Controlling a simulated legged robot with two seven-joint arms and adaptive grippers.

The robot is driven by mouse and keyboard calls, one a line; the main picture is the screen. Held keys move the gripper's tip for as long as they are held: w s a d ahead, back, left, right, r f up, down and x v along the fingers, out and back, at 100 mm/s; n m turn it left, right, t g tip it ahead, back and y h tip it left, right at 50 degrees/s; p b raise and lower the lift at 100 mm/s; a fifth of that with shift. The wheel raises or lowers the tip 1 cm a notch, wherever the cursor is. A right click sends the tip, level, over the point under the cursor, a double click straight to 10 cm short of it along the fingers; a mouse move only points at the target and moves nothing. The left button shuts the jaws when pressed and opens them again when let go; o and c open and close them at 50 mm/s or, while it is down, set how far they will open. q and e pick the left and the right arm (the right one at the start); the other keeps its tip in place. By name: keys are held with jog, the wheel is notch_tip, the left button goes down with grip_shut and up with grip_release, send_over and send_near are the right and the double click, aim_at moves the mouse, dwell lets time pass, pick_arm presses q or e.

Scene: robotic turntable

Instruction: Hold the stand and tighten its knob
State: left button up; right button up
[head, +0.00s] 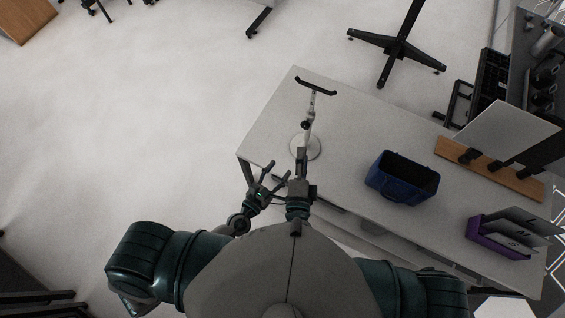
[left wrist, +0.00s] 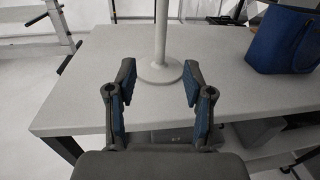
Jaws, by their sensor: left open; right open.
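The stand is a thin pole on a round pale base (head: 316,147), upright on the table, with a black curved bracket (head: 316,86) on top. A small dark knob (head: 306,125) shows partway along the pole. My left gripper (head: 277,168) is open and empty, near the table's front edge, short of the stand. In the left wrist view, its open fingers (left wrist: 159,78) frame the base (left wrist: 160,70) and lower pole, which stand beyond them, untouched. My right gripper (head: 301,157) is open beside the base and partly overlaps it; contact cannot be told.
The table (head: 268,127) is clear left of the stand. A blue open bin (head: 402,178) stands to its right, also in the left wrist view (left wrist: 286,40). Further right are a purple box (head: 490,236) and a wooden rack (head: 490,168). Shelving stands at the right.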

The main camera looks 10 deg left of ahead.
aim_at(305, 136)
pick_arm(q)
jog(key=x, duration=1.7)
jog(key=shift+w+d, duration=0.1)
jog(key=shift+d, duration=0.2)
